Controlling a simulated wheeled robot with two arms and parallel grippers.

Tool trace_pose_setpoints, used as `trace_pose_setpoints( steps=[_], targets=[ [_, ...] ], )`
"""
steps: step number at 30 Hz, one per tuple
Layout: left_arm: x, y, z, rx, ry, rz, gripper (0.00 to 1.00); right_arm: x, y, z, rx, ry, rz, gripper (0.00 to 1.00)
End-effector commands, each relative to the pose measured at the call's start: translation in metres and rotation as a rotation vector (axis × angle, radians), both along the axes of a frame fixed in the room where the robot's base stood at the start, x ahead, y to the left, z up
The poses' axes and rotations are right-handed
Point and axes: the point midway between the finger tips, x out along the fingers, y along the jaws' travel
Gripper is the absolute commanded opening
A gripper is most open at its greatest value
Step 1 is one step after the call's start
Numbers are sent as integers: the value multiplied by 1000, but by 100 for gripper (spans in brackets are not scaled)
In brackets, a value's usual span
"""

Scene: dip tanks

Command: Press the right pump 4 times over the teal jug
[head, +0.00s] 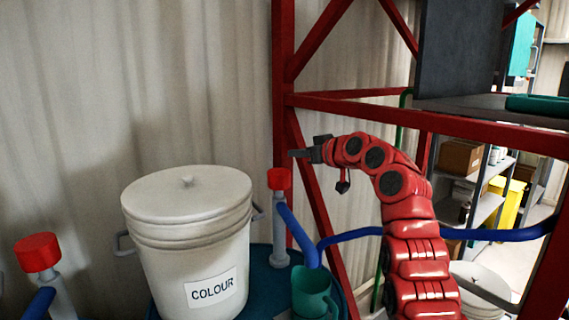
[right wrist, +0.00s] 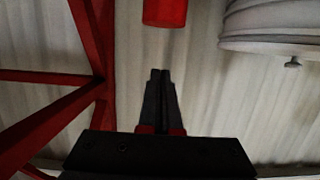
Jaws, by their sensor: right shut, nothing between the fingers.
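The right pump has a red cap (head: 279,179) on a grey post (head: 280,225) and a blue spout (head: 298,235) that reaches over the teal jug (head: 312,291). The jug stands upright on a dark teal surface, its lower part cut off by the frame edge. My right gripper (head: 294,153) is shut and empty, just above the red cap and apart from it in the head view. In the right wrist view the shut fingers (right wrist: 160,75) point toward the red cap (right wrist: 165,12) at the top edge. My left gripper is not in view.
A white lidded bucket (head: 188,240) marked COLOUR stands left of the right pump. Another red-capped pump (head: 38,252) is at the far left. A red rack frame (head: 284,100) rises behind the right pump. A blue hose (head: 350,236) runs rightward.

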Motion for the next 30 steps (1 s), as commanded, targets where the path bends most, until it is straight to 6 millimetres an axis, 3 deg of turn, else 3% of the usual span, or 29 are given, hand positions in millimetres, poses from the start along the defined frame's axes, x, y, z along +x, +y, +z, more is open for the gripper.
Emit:
trace_pose_setpoints(
  steps=[9, 18, 30],
  targets=[
    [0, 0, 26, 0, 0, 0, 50, 29, 21, -6, 0, 1, -2, 0],
    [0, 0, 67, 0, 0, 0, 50, 47, 35, -9, 1, 3, 0, 0],
    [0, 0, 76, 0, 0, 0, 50, 48, 34, -40, 0, -3, -3, 0]
  ],
)
